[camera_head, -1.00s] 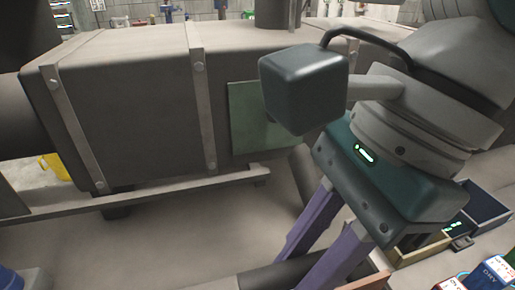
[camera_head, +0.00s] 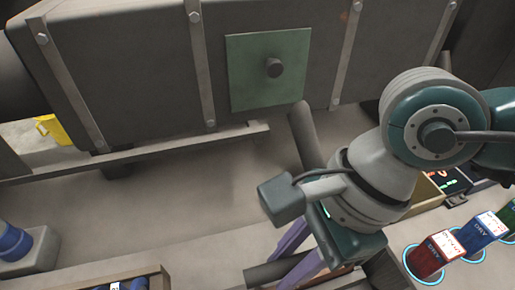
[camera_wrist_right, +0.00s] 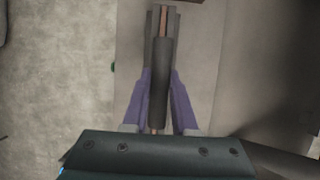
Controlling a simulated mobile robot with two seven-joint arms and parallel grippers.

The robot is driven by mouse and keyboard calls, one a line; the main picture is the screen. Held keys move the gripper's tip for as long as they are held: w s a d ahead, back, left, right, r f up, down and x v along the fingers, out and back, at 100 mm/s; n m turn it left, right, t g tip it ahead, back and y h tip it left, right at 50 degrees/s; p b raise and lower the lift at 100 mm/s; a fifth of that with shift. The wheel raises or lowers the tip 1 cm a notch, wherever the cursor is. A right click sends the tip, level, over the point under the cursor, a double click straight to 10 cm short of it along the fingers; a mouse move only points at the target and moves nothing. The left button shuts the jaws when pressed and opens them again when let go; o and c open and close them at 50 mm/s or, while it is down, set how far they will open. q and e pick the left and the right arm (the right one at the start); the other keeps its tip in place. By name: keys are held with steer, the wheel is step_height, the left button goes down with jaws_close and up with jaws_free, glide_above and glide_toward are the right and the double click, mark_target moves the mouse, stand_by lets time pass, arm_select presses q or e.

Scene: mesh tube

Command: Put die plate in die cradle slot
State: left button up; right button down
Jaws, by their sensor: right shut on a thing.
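My right gripper (camera_head: 274,270) comes in from the right in the head view, its purple fingers pointing down at the lower middle. It is shut on a dark round bar (camera_head: 256,272), which also shows between the fingers (camera_wrist_right: 160,78) in the right wrist view (camera_wrist_right: 158,95). A thin copper-coloured strip (camera_wrist_right: 163,20) shows beyond the bar, between dark sides. A brown edge (camera_head: 330,277) lies by the fingers in the head view. I cannot tell whether these belong to the die plate. The cradle slot cannot be made out clearly. My left gripper is out of view.
A large dark banded housing (camera_head: 130,80) with a green panel (camera_head: 250,85) stands behind. A dark tube (camera_head: 304,130) slants near my wrist. Red (camera_head: 428,258) and blue (camera_head: 480,232) containers stand at right. A bin (camera_head: 105,287) lies at the bottom. The floor at left centre is clear.

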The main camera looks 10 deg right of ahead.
steer(key=c, duration=0.7)
jaws_free()
steer(key=shift+f, duration=0.15)
